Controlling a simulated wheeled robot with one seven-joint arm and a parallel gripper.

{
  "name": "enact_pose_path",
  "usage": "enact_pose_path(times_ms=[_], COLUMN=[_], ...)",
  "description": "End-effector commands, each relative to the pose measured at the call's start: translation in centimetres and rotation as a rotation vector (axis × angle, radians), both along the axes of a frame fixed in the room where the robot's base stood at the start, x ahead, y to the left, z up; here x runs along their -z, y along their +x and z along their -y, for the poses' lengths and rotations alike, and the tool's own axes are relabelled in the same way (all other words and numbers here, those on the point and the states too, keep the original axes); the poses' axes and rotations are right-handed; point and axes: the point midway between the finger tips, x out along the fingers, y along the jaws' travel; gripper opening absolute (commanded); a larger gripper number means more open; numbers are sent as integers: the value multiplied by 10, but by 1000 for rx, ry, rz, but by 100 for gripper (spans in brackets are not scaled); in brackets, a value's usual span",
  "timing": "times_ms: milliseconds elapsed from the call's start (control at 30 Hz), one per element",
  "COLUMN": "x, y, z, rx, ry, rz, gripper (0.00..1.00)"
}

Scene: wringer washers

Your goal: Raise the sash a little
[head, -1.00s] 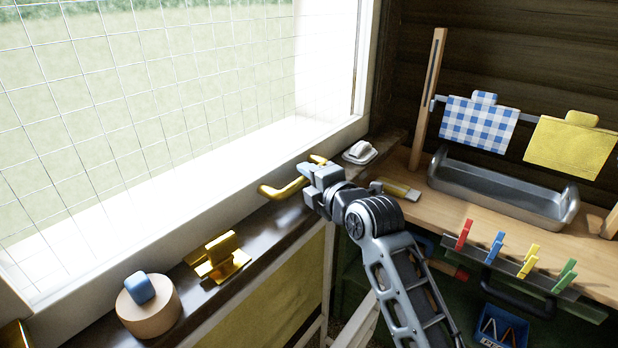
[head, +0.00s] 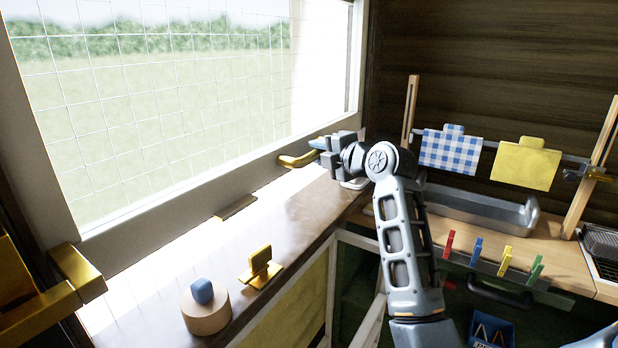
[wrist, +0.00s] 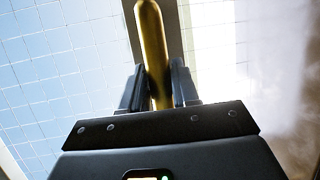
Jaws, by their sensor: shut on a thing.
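The sash (head: 170,198) is a pale frame with wire mesh, at the left of the head view. A brass handle (head: 298,160) sticks out from its bottom rail near the right end. My gripper (head: 325,148) is shut on this handle. In the wrist view the gold bar of the handle (wrist: 152,40) runs between the two dark fingers of my gripper (wrist: 158,85). The bottom rail stands above the dark sill (head: 300,225), with a bright sunlit strip below it. The handle's inner end is hidden by my gripper.
On the sill are a brass bracket (head: 260,265), a round wooden block (head: 206,312) with a blue piece (head: 202,291) on top, and a small brown strip (head: 237,207). Brass hardware (head: 75,272) is at far left. A bench with a metal tray (head: 480,208) is at right.

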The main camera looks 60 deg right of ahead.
Motion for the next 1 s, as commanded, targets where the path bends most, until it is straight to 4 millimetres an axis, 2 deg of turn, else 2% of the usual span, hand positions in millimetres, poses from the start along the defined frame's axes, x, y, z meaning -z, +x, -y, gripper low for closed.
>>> enact_pose_path(times_ms=[33, 200, 600, 633, 833, 1000], x=[-14, -24, -25, -25, -23, -22], y=[0, 0, 0, 0, 0, 0], z=[3, 4, 4, 4, 4, 4], rx=[2, 1, 0, 0, 1, 0], ry=[-7, -5, -3, -3, -1, 0], rz=[11, 10, 7, 7, 4, 2], gripper=[0, 0, 0, 32, 51, 51])
